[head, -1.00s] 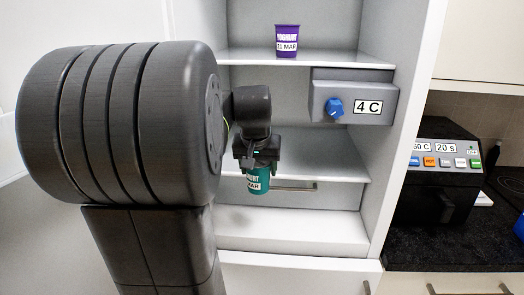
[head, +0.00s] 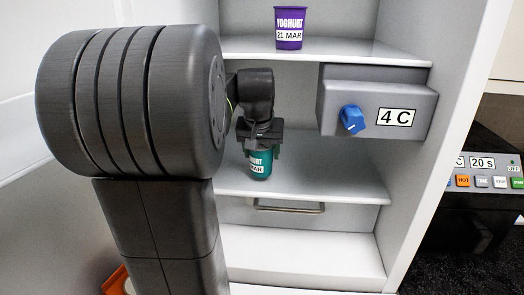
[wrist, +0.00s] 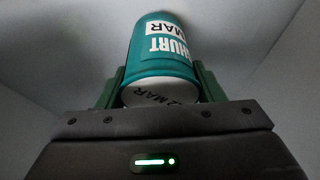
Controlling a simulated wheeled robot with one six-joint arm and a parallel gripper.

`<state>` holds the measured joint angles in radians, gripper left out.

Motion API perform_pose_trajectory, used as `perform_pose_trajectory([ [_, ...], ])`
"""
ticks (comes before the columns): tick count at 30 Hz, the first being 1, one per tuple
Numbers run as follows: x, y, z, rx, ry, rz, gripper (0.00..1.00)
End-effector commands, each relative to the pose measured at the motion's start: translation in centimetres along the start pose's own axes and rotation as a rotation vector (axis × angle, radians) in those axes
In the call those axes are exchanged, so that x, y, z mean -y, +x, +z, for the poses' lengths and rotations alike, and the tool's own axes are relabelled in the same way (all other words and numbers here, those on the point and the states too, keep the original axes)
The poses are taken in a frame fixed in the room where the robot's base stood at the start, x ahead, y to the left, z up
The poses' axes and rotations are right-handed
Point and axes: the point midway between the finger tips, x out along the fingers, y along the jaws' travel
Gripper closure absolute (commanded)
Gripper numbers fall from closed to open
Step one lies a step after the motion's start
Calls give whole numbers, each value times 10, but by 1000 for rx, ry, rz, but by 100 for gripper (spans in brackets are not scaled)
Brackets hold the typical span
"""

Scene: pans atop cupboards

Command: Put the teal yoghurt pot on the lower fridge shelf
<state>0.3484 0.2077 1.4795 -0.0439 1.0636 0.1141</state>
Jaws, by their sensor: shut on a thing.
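The teal yoghurt pot (head: 261,164) is upright in my gripper (head: 260,150), in front of or over the lower fridge shelf (head: 335,183). The head view does not show clearly whether its base touches the shelf. In the wrist view the teal pot (wrist: 162,62) sits between the two green fingers of my gripper (wrist: 160,88), which are shut on it. Its label and a dated end face show there. My arm hides the left part of the shelf.
A purple yoghurt pot (head: 290,28) stands on the upper shelf (head: 340,50). A grey control box (head: 335,104) with a blue knob (head: 352,119) and a 4 C label juts out at the right, above the lower shelf. A bar handle (head: 290,206) lies below that shelf.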

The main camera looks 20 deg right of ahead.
Motion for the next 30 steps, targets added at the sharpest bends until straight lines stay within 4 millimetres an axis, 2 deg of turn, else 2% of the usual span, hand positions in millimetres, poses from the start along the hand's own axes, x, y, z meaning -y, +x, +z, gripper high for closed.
perform_pose_trajectory([
  [3, -2, 12, 6, -1, 2, 1, 67],
  [18, -2, 17, 9, 0, 2, 1, 67],
  [19, -2, 17, 9, 1, 2, 1, 37],
  [22, -2, 16, 9, 1, 2, 1, 17],
  [30, -2, 16, 8, 0, 2, 1, 17],
])
